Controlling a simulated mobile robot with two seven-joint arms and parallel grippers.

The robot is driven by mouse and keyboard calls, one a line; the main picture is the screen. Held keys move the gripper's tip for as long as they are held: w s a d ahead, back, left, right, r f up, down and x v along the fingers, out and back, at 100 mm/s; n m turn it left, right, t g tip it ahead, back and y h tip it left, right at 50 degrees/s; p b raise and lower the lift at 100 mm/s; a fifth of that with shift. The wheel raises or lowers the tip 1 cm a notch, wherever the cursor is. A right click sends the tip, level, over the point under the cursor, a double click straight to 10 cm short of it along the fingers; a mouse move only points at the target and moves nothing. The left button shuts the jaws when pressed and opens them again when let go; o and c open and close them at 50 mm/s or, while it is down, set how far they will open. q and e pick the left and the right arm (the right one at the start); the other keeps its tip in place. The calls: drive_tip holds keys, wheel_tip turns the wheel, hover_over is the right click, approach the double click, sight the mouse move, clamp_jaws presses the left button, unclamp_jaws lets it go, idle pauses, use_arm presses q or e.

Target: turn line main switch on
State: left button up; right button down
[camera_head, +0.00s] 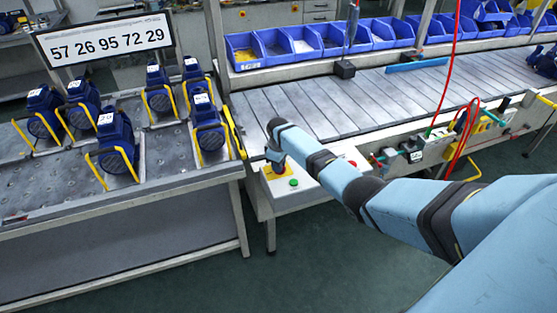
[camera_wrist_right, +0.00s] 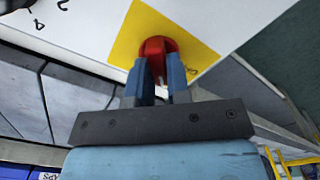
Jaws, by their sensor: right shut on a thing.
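The line main switch is a red rotary knob (camera_wrist_right: 157,46) on a yellow plate (camera_wrist_right: 130,38), set on a white control box (camera_head: 308,190). In the wrist view the two blue-grey fingers of my right gripper (camera_wrist_right: 161,78) stand on either side of the knob and are shut on it. In the head view my right gripper (camera_head: 276,162) reaches down onto the yellow plate and mostly hides the knob. I cannot tell the knob's on or off position. My left gripper is not in view.
A green button (camera_head: 294,183) sits on the box near the gripper. A rack of blue pumps (camera_head: 117,143) stands to the left. The conveyor (camera_head: 340,100) runs behind, with blue bins (camera_head: 273,46) above it. A red hose (camera_head: 450,75) hangs right of my arm.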

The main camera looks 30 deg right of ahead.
drive_tip(key=m+p, duration=0.2)
drive_tip(key=m, duration=0.2)
drive_tip(key=shift+r+m, duration=0.1)
drive_tip(key=shift+m, duration=0.2)
drive_tip(key=shift+d+m+p, duration=0.1)
drive_tip(key=shift+m+p, duration=0.25)
drive_tip(key=shift+m, duration=0.45)
drive_tip(key=shift+m+p, duration=0.3)
drive_tip(key=shift+m, duration=1)
drive_tip(key=c, duration=1.1)
unclamp_jaws()
